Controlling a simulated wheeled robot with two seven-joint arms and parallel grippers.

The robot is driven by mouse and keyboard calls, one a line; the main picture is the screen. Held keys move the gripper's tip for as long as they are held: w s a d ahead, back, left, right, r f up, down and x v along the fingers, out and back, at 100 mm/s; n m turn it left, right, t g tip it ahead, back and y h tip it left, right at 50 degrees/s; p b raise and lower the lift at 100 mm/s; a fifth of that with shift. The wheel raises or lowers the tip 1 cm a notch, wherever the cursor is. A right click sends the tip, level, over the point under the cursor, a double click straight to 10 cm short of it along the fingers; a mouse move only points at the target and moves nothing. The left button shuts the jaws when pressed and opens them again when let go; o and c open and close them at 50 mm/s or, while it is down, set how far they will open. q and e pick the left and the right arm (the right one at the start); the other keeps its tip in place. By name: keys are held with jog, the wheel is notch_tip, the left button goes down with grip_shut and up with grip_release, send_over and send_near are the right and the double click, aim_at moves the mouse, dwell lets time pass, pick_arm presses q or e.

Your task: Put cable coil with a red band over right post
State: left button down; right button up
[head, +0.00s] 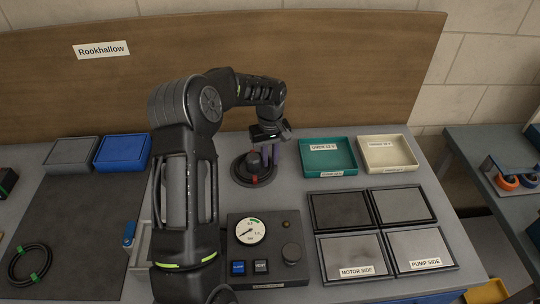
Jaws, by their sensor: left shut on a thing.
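My left gripper (268,157) is at the back middle of the bench, pointing down, with purplish fingers. It is shut on what looks like the cable coil with a red band (240,178), a dark ring with a small red patch at its front. A dark upright shape stands at the middle of the ring; I cannot tell whether it is a post or whether the coil rests around it. The fingers and wrist hide part of the ring. My right gripper is not in view.
Another black coil with green bands (30,264) lies on the dark mat at left. A gauge box (268,250) stands in front of the gripper. Teal (327,157) and cream (388,154) trays and several framed plates are to the right.

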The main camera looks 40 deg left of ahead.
pick_arm(q)
jog(key=shift+f, duration=0.9)
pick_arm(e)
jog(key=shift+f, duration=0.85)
pick_arm(q)
jog(key=c, duration=1.6)
grip_release()
jog(key=shift+r, duration=0.1)
jog(key=shift+r+p, duration=0.8)
jog(key=shift+r, duration=0.4)
notch_tip(320, 180, up, 3)
jog(key=shift+s+d+f+p, duration=0.15)
jog(key=shift+f+p, duration=0.05)
jog(key=shift+p, duration=0.4)
jog(key=shift+r, duration=1.05)
jog(key=shift+r+p, duration=0.3)
jog(key=shift+r, duration=1.85)
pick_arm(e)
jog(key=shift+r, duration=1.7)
